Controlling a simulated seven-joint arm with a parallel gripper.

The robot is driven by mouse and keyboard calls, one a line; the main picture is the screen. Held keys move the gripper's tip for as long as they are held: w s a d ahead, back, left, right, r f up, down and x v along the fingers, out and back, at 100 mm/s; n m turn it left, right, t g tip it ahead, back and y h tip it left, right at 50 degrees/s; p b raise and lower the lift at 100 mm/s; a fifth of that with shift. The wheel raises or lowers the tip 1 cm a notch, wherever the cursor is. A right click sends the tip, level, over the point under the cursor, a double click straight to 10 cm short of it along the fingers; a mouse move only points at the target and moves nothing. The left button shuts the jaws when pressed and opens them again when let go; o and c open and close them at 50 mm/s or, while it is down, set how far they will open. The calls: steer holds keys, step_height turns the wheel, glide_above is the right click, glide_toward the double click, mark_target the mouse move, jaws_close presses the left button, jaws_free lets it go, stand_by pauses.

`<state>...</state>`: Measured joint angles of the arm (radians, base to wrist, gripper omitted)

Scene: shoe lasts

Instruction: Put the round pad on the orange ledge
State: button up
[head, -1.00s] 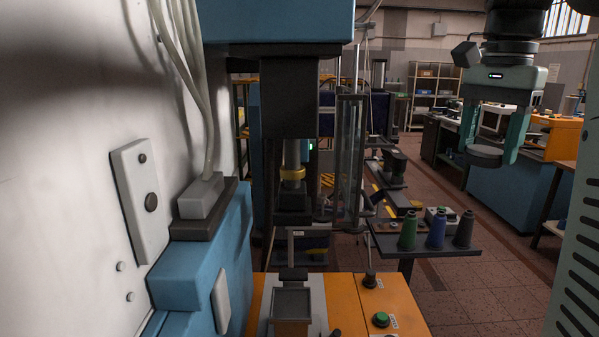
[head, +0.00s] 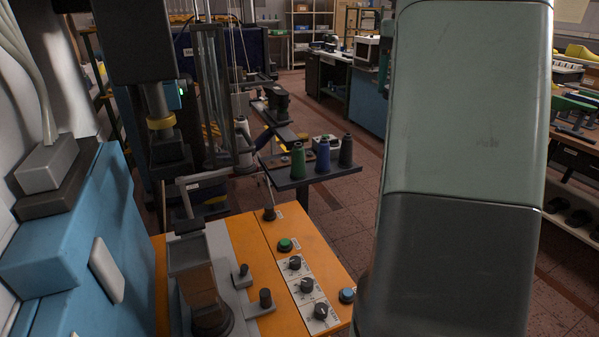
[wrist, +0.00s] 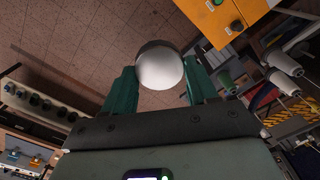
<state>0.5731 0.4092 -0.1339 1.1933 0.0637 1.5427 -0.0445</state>
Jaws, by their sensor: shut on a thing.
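The round pad (wrist: 160,66) is a pale grey disc in the wrist view. My gripper (wrist: 161,72) is shut on it, with a green finger at each side. Floor tiles lie behind the pad, and nothing shows under it. In the head view my pale green arm link covers the right middle, and the pad is hidden there. The orange ledge (head: 253,262) is the machine's orange top at lower middle, with buttons and knobs. Its orange corner shows at the upper right of the wrist view (wrist: 210,18), apart from the pad.
A grey plate with a dark last-like form (head: 203,290) stands on the ledge's left part. Black posts (head: 264,298) and knobs (head: 307,285) stick up beside it. A blue machine body (head: 85,250) is at left. Thread cones (head: 323,156) stand on a dark shelf behind.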

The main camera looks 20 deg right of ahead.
steer(key=w+a+f+n, duration=0.1)
steer(key=w+f, duration=0.2)
steer(key=f, duration=0.6)
steer(key=w+a+f, duration=0.1)
steer(key=w+f, duration=0.2)
steer(key=f, duration=0.7)
steer(key=n, duration=0.2)
glide_toward(323, 258)
steer(key=shift+a+f, duration=0.2)
steer(key=shift+f, duration=2.8)
steer(key=shift+f, duration=0.1)
steer(key=o, duration=1.1)
step_height(323, 258, up, 12)
